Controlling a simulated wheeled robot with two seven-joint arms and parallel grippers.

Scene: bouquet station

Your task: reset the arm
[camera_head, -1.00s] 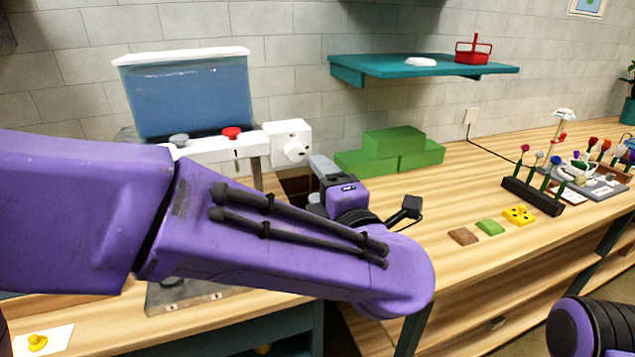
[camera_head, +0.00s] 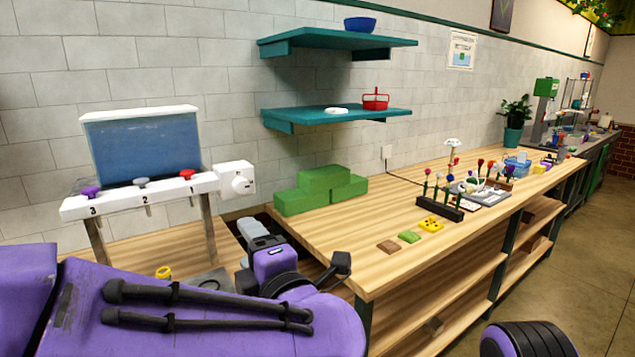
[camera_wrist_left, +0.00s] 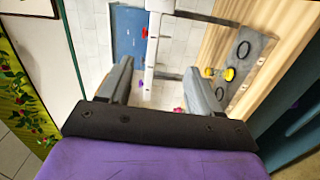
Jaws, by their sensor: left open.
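My purple left arm comes in from the lower left of the head view and reaches toward the gap between the dispenser bench and the long wooden counter. My left gripper (camera_head: 258,240) is at its far end, with grey fingers partly hidden behind the wrist. In the left wrist view the two grey fingers of the left gripper (camera_wrist_left: 160,88) stand wide apart with nothing between them. A rounded purple and black part of my own body shows at the bottom right of the head view. My right gripper is not in view.
A water-tank dispenser (camera_head: 145,145) with numbered coloured taps stands left of the gripper. Green blocks (camera_head: 318,190) sit on the wooden counter (camera_head: 330,233) to the right. A black flower rack (camera_head: 440,209) stands farther right. Teal shelves (camera_head: 340,116) hang above. The counter's near left part is clear.

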